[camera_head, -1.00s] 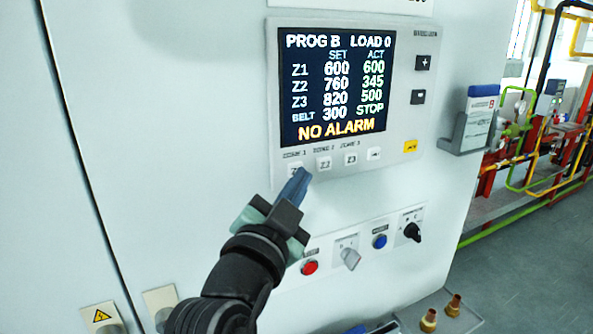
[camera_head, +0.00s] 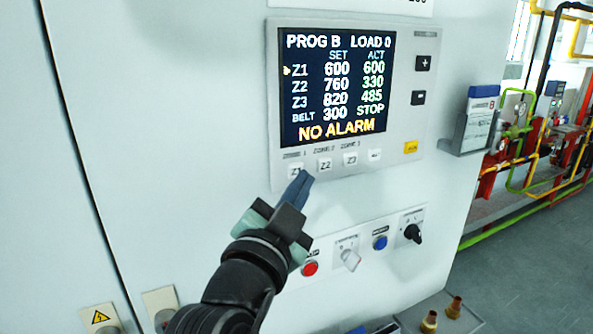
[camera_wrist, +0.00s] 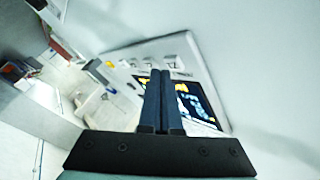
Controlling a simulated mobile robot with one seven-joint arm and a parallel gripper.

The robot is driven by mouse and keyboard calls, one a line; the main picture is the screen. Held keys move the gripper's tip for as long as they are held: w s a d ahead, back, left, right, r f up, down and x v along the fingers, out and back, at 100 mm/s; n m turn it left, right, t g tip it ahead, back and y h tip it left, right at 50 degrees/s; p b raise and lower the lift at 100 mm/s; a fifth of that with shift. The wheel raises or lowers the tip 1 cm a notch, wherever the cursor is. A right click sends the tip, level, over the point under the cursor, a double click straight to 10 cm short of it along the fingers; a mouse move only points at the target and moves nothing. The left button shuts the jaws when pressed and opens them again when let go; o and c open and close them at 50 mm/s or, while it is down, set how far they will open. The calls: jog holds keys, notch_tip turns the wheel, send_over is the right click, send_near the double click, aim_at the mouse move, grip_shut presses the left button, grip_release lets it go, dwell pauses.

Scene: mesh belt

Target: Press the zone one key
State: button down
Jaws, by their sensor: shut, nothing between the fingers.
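The zone one key (camera_head: 294,169), a small white key marked Z1, is at the left end of the key row below the screen. My gripper (camera_head: 304,174) is shut and empty, its blue fingertips just right of and below this key, partly covering its edge. I cannot tell whether they touch it. The screen (camera_head: 336,85) shows a small yellow arrow beside Z1, with set 600 and actual 600, and NO ALARM. In the wrist view, my shut fingers (camera_wrist: 160,75) reach over the panel toward the keys and screen.
The Z2 key (camera_head: 325,164) and Z3 key (camera_head: 350,159) sit to the right in the row. A yellow key (camera_head: 411,147) is farther right. Below are a red button (camera_head: 311,268), a blue button (camera_head: 380,242) and a black knob (camera_head: 412,233).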

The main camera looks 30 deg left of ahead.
jog(key=shift+s+d, duration=0.2)
jog(key=shift+d, duration=0.1)
jog(key=s+d, duration=0.1)
jog(key=d, duration=0.1)
jog(key=s+d, duration=0.1)
jog(key=s, duration=0.1)
jog(key=shift+d, duration=0.35)
